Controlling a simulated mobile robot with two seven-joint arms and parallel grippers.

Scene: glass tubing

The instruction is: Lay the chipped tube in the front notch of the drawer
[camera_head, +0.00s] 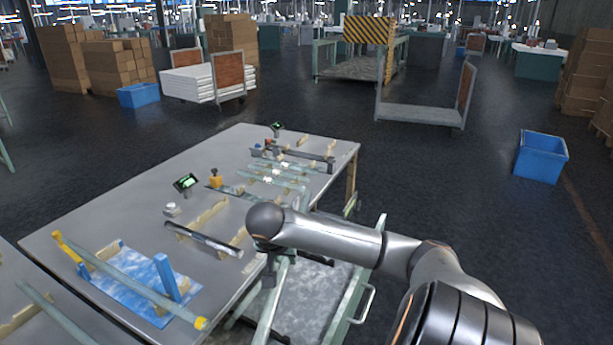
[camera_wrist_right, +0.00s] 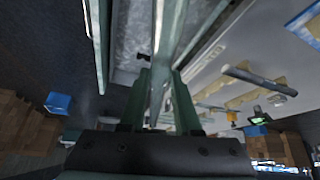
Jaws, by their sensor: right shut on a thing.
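My right gripper (camera_head: 270,283) points down over the open drawer (camera_head: 308,287) at the table's near right side. It is shut on a long pale greenish glass tube (camera_head: 270,317), which slants down toward the bottom of the head view. In the right wrist view the tube (camera_wrist_right: 167,45) runs away between the two fingers (camera_wrist_right: 160,90). I cannot make out a chip on it. The drawer has a mottled grey floor, green sides and a handle (camera_head: 364,304). Its front notch is not clearly visible, and whether the tube touches the drawer cannot be told. My left gripper is out of view.
On the metal table (camera_head: 130,205) a tube (camera_head: 135,277) with yellow ends lies across a blue-and-white mat (camera_head: 140,300). A dark bar (camera_head: 203,239) rests on wooden supports. Several more tubes (camera_head: 275,172) lie farther back. A blue bin (camera_head: 541,157) stands on the floor right.

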